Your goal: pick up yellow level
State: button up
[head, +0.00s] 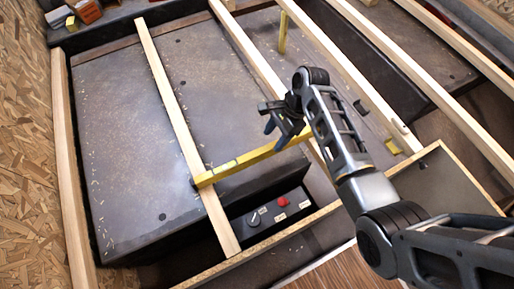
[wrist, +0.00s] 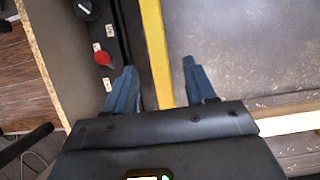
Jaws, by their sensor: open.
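The yellow level (head: 245,162) is a long bar that lies across the pale wooden slats above the dark metal surface. Its right end passes under my gripper in the head view. My gripper (head: 274,121) is open and empty, above the level near that right end. In the wrist view the level (wrist: 156,45) runs up the picture between the two blue fingers of my gripper (wrist: 158,82), nearer the left finger. The near end of the level is hidden behind the gripper body. I cannot tell how far the fingertips are above it.
A control panel with a red button (head: 282,201) and a knob (head: 254,218) is just below the level. Pale slats (head: 172,95) cross the dark surface. A wooden side board (head: 265,243) borders the front. A small yellow piece (head: 282,32) stands farther back.

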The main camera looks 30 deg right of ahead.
aim_at(270, 146)
jog(key=b+x, duration=0.2)
jog(key=x, duration=0.5)
jog(key=shift+s+f, duration=0.1)
jog(key=shift+f, duration=0.2)
jog(key=shift+c, duration=0.3)
grip_shut()
